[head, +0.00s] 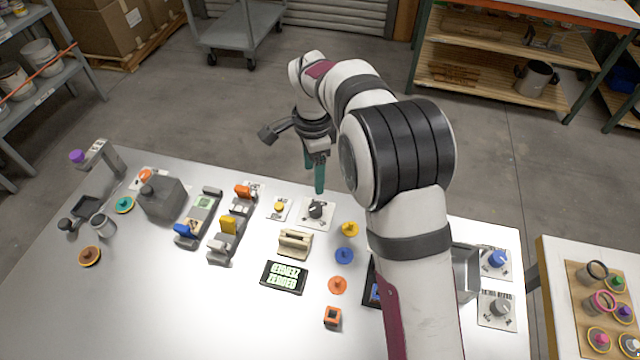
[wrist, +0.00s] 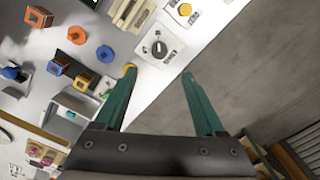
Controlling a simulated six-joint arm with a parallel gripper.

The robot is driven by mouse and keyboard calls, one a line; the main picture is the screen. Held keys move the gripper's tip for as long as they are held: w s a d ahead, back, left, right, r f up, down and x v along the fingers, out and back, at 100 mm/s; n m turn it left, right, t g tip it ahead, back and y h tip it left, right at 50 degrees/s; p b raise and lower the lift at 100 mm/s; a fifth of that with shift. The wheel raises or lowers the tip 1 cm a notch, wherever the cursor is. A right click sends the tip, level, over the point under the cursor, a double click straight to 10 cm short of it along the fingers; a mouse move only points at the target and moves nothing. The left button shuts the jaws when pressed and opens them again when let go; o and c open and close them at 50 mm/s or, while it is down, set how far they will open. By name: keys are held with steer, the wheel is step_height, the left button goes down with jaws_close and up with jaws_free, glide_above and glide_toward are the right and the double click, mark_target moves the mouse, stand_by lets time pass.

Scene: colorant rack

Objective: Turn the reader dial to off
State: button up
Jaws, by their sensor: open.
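A black dial (head: 316,210) sits on a white labelled plate near the table's back edge. In the wrist view the same dial (wrist: 159,48) shows beyond my fingertips, with a light pointer mark and printed labels too small to read. I cannot tell for sure that it is the reader dial. My gripper (head: 319,188) has green fingers and points down, above and close to the dial on its far side. In the wrist view my gripper (wrist: 159,74) is open, with nothing between its fingers.
A beige slotted block (head: 295,243) and a black display (head: 284,277) stand in front of the dial. A yellow knobbed disc (head: 350,229) is right of it. A blue dial (head: 497,260) and a grey dial (head: 499,308) are at the right end. Bare table lies at front left.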

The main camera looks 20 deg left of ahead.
mark_target(315, 208)
step_height(315, 208, down, 12)
steer(key=shift+f, duration=0.25)
jaws_close()
